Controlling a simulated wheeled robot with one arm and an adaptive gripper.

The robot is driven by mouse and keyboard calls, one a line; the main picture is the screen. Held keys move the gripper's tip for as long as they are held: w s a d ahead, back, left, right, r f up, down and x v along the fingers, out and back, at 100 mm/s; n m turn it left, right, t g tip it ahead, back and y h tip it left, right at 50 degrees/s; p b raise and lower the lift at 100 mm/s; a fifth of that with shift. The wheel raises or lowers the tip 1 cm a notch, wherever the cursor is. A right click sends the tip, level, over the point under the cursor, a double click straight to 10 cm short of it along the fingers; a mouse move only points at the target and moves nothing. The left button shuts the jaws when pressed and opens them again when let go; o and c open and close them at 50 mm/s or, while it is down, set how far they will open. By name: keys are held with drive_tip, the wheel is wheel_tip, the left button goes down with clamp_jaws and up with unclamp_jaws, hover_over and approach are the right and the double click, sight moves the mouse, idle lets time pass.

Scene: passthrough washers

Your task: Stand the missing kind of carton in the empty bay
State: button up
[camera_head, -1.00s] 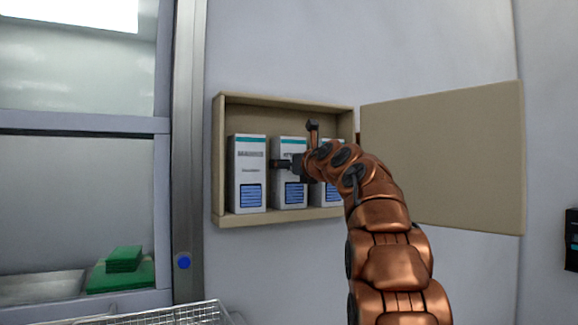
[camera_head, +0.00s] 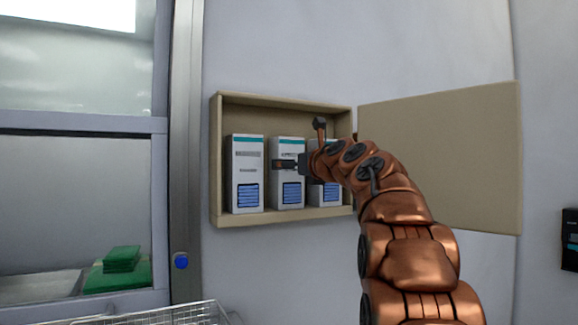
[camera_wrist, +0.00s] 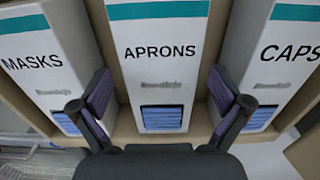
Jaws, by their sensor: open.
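Three white cartons with teal top bands and blue panels stand in a row in an open wall cabinet (camera_head: 216,160). In the wrist view the left carton (camera_wrist: 45,35) reads MASKS, the middle one (camera_wrist: 160,75) APRONS and the right one (camera_wrist: 285,75) CAPS. In the head view the left (camera_head: 246,172) and middle (camera_head: 290,148) cartons show well; my arm partly hides the right one (camera_head: 327,193). My gripper (camera_wrist: 160,102) is open and empty, before the APRONS carton, with one finger towards each side of it. I cannot tell whether they touch. No empty bay is seen.
The cabinet's beige door (camera_head: 440,155) is swung open to the right, behind my arm. A glazed chamber with green folded packs (camera_head: 120,260) is at left. A wire basket (camera_head: 160,316) is at the bottom. A dark box (camera_head: 569,240) is at the right edge.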

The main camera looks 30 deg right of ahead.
drive_tip(key=s, duration=0.8)
drive_tip(key=shift+a, duration=0.35)
